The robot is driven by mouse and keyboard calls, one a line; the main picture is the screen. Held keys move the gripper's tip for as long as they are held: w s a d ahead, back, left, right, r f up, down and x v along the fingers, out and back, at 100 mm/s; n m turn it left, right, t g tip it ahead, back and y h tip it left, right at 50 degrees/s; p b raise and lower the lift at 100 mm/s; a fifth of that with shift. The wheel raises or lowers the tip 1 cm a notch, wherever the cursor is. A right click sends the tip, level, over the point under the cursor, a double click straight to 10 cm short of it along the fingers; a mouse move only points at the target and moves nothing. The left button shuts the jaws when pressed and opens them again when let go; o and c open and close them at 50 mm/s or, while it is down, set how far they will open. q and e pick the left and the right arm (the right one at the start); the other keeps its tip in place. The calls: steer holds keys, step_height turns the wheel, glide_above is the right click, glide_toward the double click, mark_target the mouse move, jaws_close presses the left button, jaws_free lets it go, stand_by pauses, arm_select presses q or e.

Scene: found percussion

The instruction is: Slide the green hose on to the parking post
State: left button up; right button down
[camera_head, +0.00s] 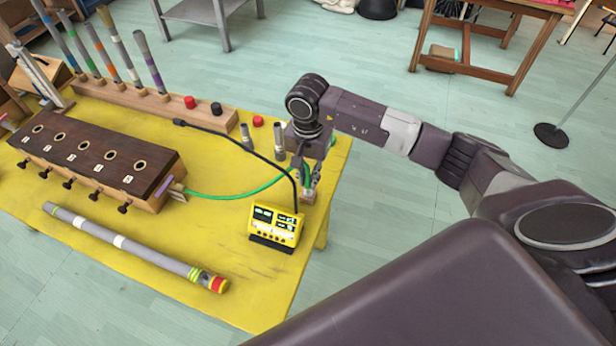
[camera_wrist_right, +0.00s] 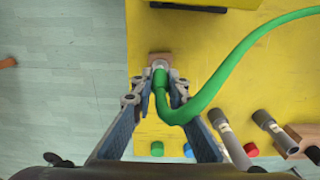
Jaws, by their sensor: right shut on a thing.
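The green hose (camera_head: 236,194) runs from the right end of a dark wooden pipe box across the yellow table to my right gripper (camera_head: 307,174). My right gripper, also in the right wrist view (camera_wrist_right: 159,92), points down and is shut on the hose near its end. The hose (camera_wrist_right: 206,90) bends up and away from the fingers there. The parking post's small wooden block (camera_head: 309,196) stands at the table's right edge, just under the fingertips. In the wrist view the hose end meets a pale round part on the block (camera_wrist_right: 159,57); how far it is over the post is hidden.
A yellow meter (camera_head: 276,226) with a black cable stands close in front of the gripper. A long grey tube (camera_head: 130,245) lies at the front. The wooden pipe box (camera_head: 92,158) sits left.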

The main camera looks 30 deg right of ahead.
steer(key=shift+b, duration=0.3)
stand_by(0.5)
steer(key=shift+b, duration=0.6)
stand_by(0.9)
steer(key=shift+f+b, duration=1.35)
steer(key=shift+b, duration=0.2)
steer(key=shift+r, duration=0.1)
steer(key=shift+r+p, duration=0.5)
steer(key=shift+r, duration=0.45)
steer(key=shift+b, duration=0.9)
stand_by(1.1)
steer(key=shift+f+b, duration=1)
steer(key=shift+f, duration=0.1)
